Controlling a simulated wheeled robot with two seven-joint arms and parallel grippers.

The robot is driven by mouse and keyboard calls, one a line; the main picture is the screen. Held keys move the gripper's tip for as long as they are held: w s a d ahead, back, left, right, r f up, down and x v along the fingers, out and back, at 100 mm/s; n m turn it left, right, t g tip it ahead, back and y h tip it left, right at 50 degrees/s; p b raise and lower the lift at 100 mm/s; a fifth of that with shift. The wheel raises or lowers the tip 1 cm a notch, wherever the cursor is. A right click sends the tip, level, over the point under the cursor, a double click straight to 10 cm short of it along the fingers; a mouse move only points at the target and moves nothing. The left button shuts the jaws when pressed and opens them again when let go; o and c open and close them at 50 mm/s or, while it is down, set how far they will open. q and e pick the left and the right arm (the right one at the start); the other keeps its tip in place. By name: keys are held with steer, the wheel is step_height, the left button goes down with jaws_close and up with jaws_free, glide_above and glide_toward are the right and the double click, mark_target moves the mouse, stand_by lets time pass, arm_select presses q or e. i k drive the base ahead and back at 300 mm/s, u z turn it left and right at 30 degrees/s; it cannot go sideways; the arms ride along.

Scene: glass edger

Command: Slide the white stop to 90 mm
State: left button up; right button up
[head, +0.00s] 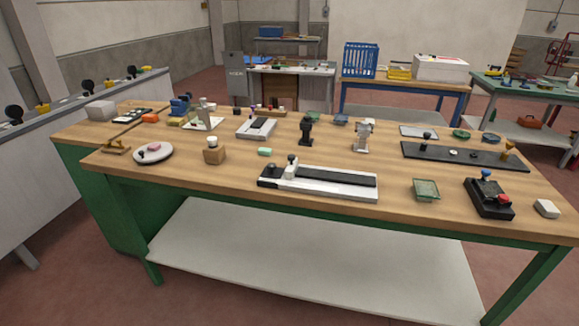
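A long white fixture (330,193) with a black strip along its top lies near the front edge of the wooden workbench, at the middle of the head view. A small white block with a dark knob on top, which looks like the white stop (290,170), sits near the fixture's left end. A round black part lies just left of it. Any millimetre scale is too small to read, so the stop's position in millimetres cannot be told. Neither of my grippers is in view.
A green dish (426,190) and a black box with red and blue knobs (489,198) stand to the right. A wooden block with a knob (214,152) and a pale green piece (265,152) are to the left. Bare wood (330,160) lies behind the fixture.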

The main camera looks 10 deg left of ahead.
mark_target(293, 163)
steer(key=k, duration=1.2)
steer(key=z, duration=0.45)
steer(key=i, duration=0.55)
steer(key=z, duration=0.7)
steer(key=i, duration=0.9)
steer(key=u, duration=0.5)
steer(key=i, duration=0.7)
steer(key=u, duration=0.6)
